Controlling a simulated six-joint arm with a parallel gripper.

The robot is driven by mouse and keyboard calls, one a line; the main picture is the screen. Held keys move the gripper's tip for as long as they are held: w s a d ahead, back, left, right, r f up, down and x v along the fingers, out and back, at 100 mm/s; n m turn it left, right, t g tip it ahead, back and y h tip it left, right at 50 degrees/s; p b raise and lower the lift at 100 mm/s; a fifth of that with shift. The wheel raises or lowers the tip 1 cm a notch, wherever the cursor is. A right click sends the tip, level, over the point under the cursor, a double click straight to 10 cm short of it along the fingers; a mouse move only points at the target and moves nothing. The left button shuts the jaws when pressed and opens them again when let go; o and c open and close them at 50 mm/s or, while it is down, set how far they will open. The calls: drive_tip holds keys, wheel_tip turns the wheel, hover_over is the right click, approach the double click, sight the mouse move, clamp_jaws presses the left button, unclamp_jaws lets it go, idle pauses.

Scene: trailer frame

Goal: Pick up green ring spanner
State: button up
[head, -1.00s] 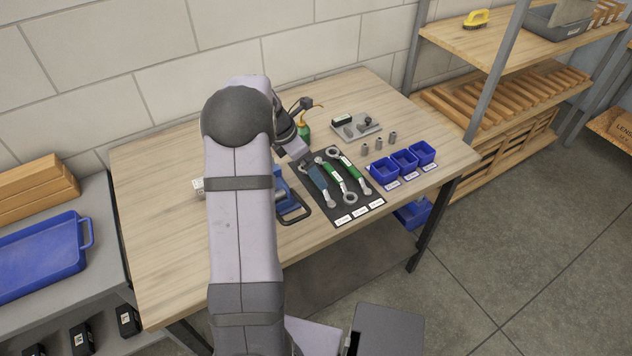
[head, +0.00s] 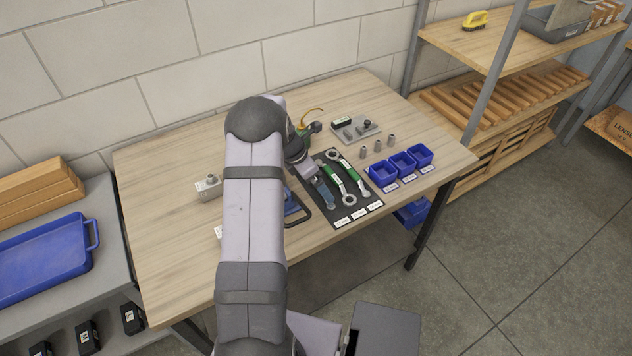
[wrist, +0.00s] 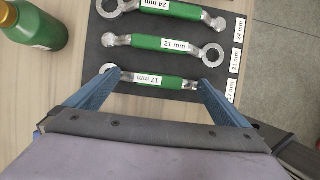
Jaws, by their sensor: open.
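Three ring spanners with green handles lie side by side on a dark mat (wrist: 222,85). In the wrist view they are marked 24 mm (wrist: 172,11), 21 mm (wrist: 170,45) and 17 mm (wrist: 158,79). The 24 mm (head: 352,177) and 21 mm (head: 335,180) spanners also show in the head view; the 17 mm one is hidden there by my gripper (head: 326,193). My gripper (wrist: 156,80) is open and empty. Its blue fingers reach toward the two ends of the 17 mm spanner; I cannot tell its height above the mat.
A green bottle (wrist: 37,25) stands left of the mat in the wrist view. Blue bins (head: 402,163), metal parts (head: 377,149) and a grey tray (head: 357,130) are to the right.

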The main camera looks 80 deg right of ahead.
drive_tip(key=shift+a, duration=0.2)
drive_tip(key=c, duration=1.7)
drive_tip(key=shift+s+a+f, duration=0.1)
drive_tip(key=shift+a+f, duration=0.1)
drive_tip(key=shift+c, duration=0.2)
drive_tip(key=shift+d+r+b, duration=0.1)
drive_tip(key=shift+r+b, duration=0.2)
drive_tip(key=shift+r, duration=0.1)
clamp_jaws()
drive_tip(key=shift+d+r, duration=0.15)
drive_tip(key=shift+r, duration=0.2)
wheel_tip(320, 180, up, 17)
drive_tip(key=b, duration=0.4)
drive_tip(key=shift+d, duration=0.15)
